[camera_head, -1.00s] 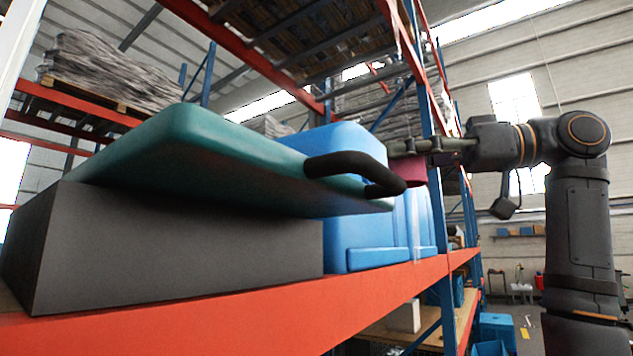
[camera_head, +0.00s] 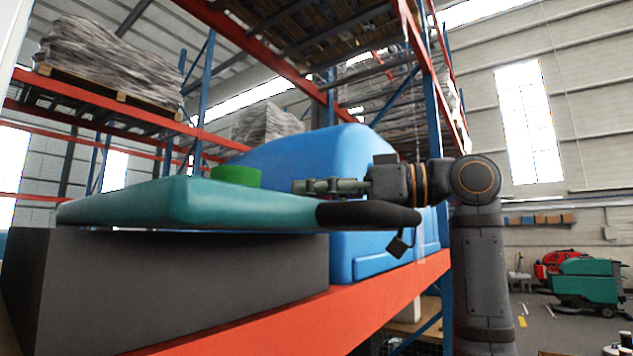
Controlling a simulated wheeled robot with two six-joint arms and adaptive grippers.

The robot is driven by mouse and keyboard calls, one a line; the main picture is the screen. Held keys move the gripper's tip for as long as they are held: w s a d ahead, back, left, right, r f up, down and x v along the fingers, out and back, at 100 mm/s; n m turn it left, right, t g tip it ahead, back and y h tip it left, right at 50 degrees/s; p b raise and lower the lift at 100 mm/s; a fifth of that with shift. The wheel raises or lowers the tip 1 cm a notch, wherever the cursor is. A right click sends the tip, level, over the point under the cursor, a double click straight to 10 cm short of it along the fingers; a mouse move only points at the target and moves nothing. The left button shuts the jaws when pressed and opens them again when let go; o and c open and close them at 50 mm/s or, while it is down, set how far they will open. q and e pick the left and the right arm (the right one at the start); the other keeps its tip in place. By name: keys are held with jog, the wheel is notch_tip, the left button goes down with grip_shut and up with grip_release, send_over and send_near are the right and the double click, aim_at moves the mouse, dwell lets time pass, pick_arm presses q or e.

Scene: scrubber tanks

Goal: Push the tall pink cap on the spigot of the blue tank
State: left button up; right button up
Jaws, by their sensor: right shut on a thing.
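The blue tank (camera_head: 300,150) stands on the shelf behind a teal tank, which covers much of its lower front. I cannot make out its spigot. My right gripper (camera_head: 312,186) reaches in from the right, in front of the blue tank and just above the far edge of the teal tank. It is shut. The pink cap, visible at this gripper a second ago, is now hidden, apparently behind the teal tank. My left gripper is out of view.
The teal tank (camera_head: 190,203) has a green cap (camera_head: 237,176) and a thick black handle (camera_head: 365,215) close to my right arm. It rests on a dark grey block (camera_head: 180,280). An orange shelf beam (camera_head: 300,325) runs along the front.

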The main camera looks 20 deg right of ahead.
jog(key=shift+s+d, duration=0.2)
jog(key=shift+d, duration=0.15)
jog(key=shift+s+f, duration=0.1)
jog(key=shift+f, duration=0.15)
jog(key=o, duration=1)
jog(key=shift+c, duration=0.2)
jog(key=shift+o, duration=1.4)
jog(key=shift+a, duration=0.15)
